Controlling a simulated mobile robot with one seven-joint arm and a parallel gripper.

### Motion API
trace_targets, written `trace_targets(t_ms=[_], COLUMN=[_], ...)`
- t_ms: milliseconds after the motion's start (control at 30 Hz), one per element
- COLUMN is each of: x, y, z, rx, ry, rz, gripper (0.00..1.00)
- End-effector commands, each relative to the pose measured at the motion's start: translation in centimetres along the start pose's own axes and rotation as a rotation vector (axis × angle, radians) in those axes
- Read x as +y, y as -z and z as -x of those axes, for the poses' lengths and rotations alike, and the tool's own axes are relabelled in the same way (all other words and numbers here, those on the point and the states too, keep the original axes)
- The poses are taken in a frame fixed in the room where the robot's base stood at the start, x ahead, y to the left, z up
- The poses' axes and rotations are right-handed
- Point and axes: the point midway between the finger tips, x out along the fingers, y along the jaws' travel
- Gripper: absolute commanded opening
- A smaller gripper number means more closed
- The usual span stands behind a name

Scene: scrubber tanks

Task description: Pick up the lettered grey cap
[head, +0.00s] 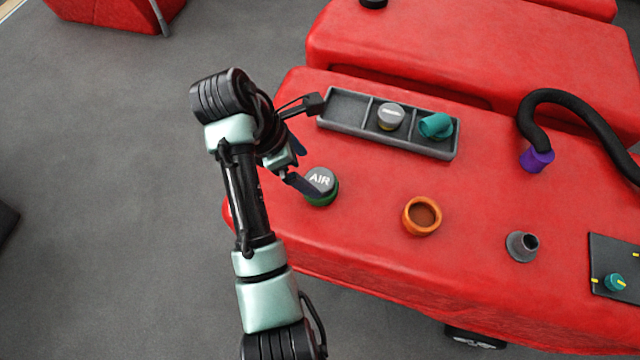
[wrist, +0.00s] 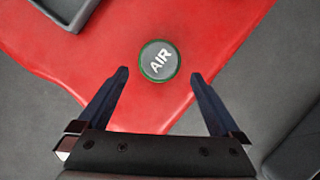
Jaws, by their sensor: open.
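The lettered grey cap (head: 320,180) reads "AIR" in white and sits on a green ring or base on the red surface, near its left end. It also shows in the wrist view (wrist: 159,61), above centre, ringed by a thin green edge. My gripper (head: 294,166) is open and empty, just left of and above the cap in the head view. In the wrist view my gripper's two fingers (wrist: 160,76) are spread wide, with the cap just beyond the tips, roughly centred between them. The fingers do not appear to touch the cap.
A grey tray (head: 342,121) holds another grey cap (head: 391,115) and a teal fitting (head: 436,126). An orange ring (head: 422,215), a grey cone (head: 521,246), a purple fitting with a black hose (head: 537,158) and a dark plate (head: 607,247) stand to the right. Red surface is clear between them.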

Motion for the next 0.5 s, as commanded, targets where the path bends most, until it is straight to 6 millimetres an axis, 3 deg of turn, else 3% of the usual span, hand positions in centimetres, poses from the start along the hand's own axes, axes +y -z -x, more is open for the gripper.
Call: trace_targets(t_ms=[300,500], x=[0.0,0.0], y=[-0.1,-0.2], z=[-4.3,-5.2], rx=[0.001,0.001], ry=[0.002,0.0], rz=[0.0,0.0], gripper=[1.0,1.0])
